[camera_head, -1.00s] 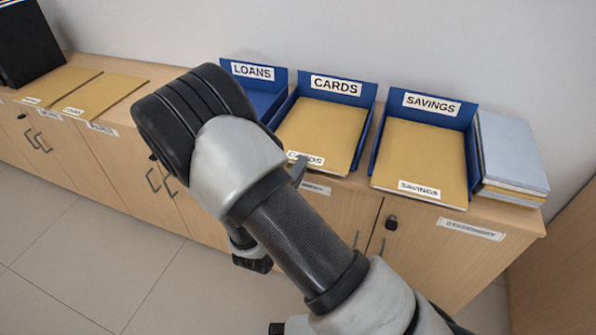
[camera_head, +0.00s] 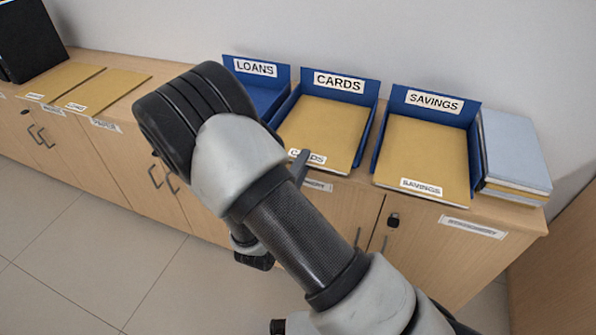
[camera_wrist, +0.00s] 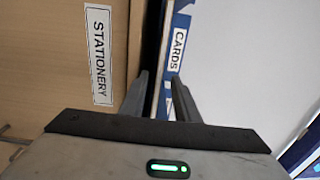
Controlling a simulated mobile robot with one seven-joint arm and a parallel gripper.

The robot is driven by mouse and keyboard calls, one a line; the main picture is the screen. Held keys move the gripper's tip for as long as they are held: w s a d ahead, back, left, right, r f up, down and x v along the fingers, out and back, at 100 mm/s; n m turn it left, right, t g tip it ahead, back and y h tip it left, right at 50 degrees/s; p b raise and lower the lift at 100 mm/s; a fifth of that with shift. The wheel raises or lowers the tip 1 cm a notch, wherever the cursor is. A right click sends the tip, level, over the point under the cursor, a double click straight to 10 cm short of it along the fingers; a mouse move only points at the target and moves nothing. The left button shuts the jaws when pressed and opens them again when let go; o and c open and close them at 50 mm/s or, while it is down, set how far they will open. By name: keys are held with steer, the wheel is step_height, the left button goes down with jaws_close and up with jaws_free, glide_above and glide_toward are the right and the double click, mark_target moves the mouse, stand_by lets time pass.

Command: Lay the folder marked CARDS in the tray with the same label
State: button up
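The CARDS folder (camera_head: 326,128) is tan and lies flat in the blue CARDS tray (camera_head: 374,117), its label at the front edge, partly covered by my gripper. The tray's back panel carries the matching CARDS label. My gripper (camera_wrist: 159,76) is at the front of this folder; in the head view my arm hides most of it, and one dark finger shows beside the folder's label. In the wrist view the two fingers stand apart, with dark and blue strips behind the gap and a CARDS label just beyond the right finger. I see nothing clearly held between them.
The blue LOANS tray (camera_head: 262,97) is left of the CARDS tray, partly behind my arm. The SAVINGS tray (camera_head: 474,150), holding a tan folder (camera_head: 425,150), is on the right. Two tan folders (camera_head: 102,91) lie at the left.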

steer(key=p+v, duration=0.3)
steer(key=v, duration=1.4)
steer(key=shift+s+a, duration=0.1)
